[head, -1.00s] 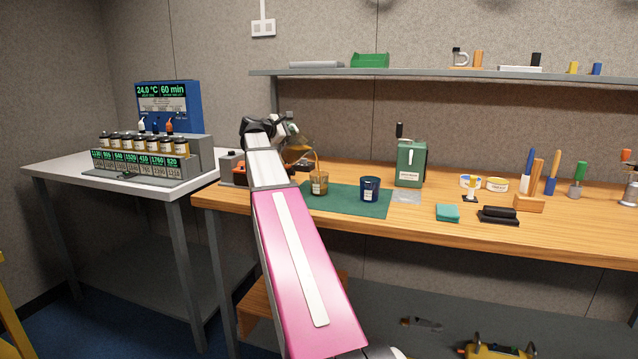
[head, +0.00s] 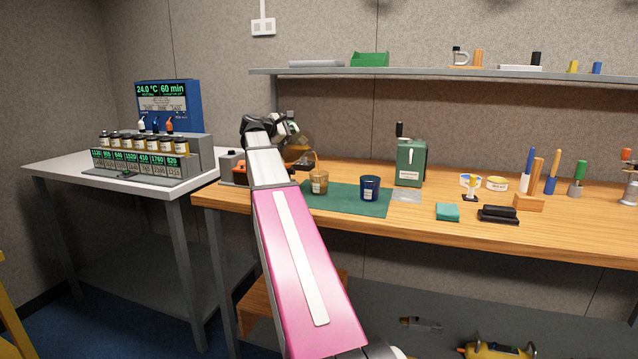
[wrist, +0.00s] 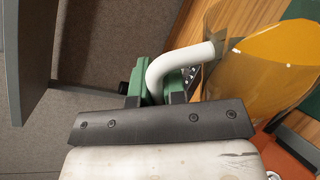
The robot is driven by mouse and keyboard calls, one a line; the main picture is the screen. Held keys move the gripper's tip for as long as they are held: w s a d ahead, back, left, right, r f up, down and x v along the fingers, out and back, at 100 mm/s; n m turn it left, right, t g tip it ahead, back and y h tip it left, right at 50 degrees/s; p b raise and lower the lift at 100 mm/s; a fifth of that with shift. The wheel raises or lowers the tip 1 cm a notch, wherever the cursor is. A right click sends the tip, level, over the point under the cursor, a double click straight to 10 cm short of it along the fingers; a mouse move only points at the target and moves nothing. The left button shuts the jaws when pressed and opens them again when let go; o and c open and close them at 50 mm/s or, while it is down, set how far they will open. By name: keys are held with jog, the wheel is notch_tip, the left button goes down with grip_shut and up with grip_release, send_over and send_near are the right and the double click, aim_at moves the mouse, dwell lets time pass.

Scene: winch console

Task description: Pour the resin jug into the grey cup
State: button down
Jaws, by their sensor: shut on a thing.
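The resin jug (head: 299,150) is see-through with an amber tint and tilted over the green mat. In the wrist view, its amber body (wrist: 265,72) fills the upper right and its white handle (wrist: 178,66) runs between my fingers. My gripper (wrist: 158,90) is shut on that handle; it also shows small in the head view (head: 289,127). A thin amber stream falls from the jug into a small labelled cup (head: 318,184) on the mat. That cup looks amber-brown, so I cannot confirm it as the grey one. A dark blue cup (head: 370,189) stands upright to its right.
The green mat (head: 345,207) lies on the wooden bench. A green canister (head: 411,163) stands behind right, with a teal sponge (head: 447,212) and black block (head: 498,215) farther right. An orange-and-black item (head: 240,172) sits left, partly behind my arm.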

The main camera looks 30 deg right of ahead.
jog(key=shift+w+a+f+n, duration=0.1)
jog(key=shift+w+a+n, duration=0.15)
jog(key=shift+w+n, duration=0.6)
jog(key=shift+w+a+f+n, duration=0.1)
jog(key=shift+w+f+n, duration=0.05)
jog(key=shift+w+n, duration=0.25)
jog(key=shift+s, duration=0.15)
jog(key=w+a+f+n+h+b, duration=0.25)
jog(key=w+n+b, duration=0.2)
jog(key=n, duration=0.25)
jog(key=shift+m+g+y, duration=0.25)
jog(key=shift+g+y, duration=0.1)
jog(key=shift+g, duration=0.05)
jog(key=shift+w+d+r+p, duration=0.15)
jog(key=shift+w+r+p, duration=0.1)
jog(key=shift+r, duration=1)
jog(key=shift+w+d+r+p, duration=0.1)
jog(key=shift+w+r, duration=0.1)
jog(key=shift+r, duration=1.05)
